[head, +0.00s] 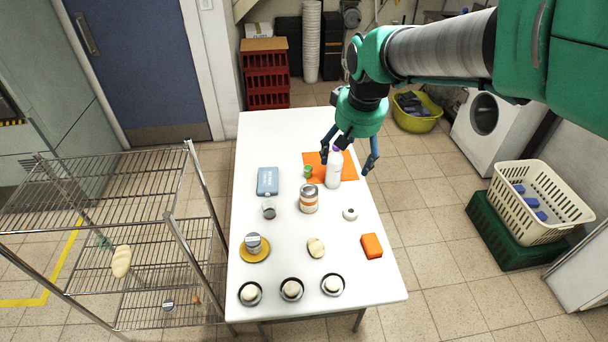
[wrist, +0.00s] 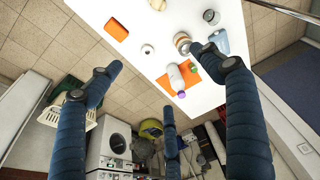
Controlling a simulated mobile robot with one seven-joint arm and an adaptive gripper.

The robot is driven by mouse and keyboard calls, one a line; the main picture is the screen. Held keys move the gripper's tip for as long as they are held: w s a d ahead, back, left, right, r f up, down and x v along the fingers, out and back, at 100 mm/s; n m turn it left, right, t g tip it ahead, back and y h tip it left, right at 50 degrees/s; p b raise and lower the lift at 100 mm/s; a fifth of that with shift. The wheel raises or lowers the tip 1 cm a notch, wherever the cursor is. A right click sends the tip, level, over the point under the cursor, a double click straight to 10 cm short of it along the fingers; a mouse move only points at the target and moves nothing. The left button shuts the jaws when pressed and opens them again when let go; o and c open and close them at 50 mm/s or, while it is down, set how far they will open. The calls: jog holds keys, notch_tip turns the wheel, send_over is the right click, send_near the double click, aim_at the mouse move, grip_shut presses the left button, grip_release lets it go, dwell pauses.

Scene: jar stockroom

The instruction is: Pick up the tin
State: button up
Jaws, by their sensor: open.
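A small grey tin (head: 253,241) with a pale label stands on a yellow plate (head: 245,257) at the left front of the white table (head: 285,140). A larger metal-lidded container with an orange and white label (head: 309,200) stands mid-table; it also shows in the wrist view (wrist: 182,42). My gripper (head: 349,156) is open and empty, with its blue fingers spread over the back right of the table, far from the grey tin. A white bottle (head: 333,172) with a purple cap stands below the fingers; I cannot tell whether they touch it.
Around are an orange mat (head: 347,171), a small green item (head: 308,171), a blue-grey box (head: 268,181), a glass (head: 269,211), a white ring (head: 350,214), an orange block (head: 372,246) and a tan lump (head: 316,247). Several dark dishes line the front edge. A wire rack (head: 85,190) stands left.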

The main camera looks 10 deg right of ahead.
jog(key=w+a+f+g+p, duration=0.25)
jog(key=w+f, duration=0.75)
jog(key=w, duration=0.5)
jog(key=n+p, duration=0.1)
jog(key=n, duration=0.1)
send_over(309, 189)
notch_tip(309, 189, down, 14)
jog(key=shift+w+d+f+g, duration=0.1)
jog(key=shift+w+f+g, duration=0.05)
jog(key=shift+f+g, duration=0.15)
jog(key=shift+f, duration=0.1)
notch_tip(309, 189, down, 8)
jog(key=shift+f+b, duration=0.2)
jog(key=shift+b, duration=0.4)
jog(key=shift+s+f+b, duration=0.2)
jog(key=shift+f+b, duration=0.5)
jog(key=shift+f, duration=1.95)
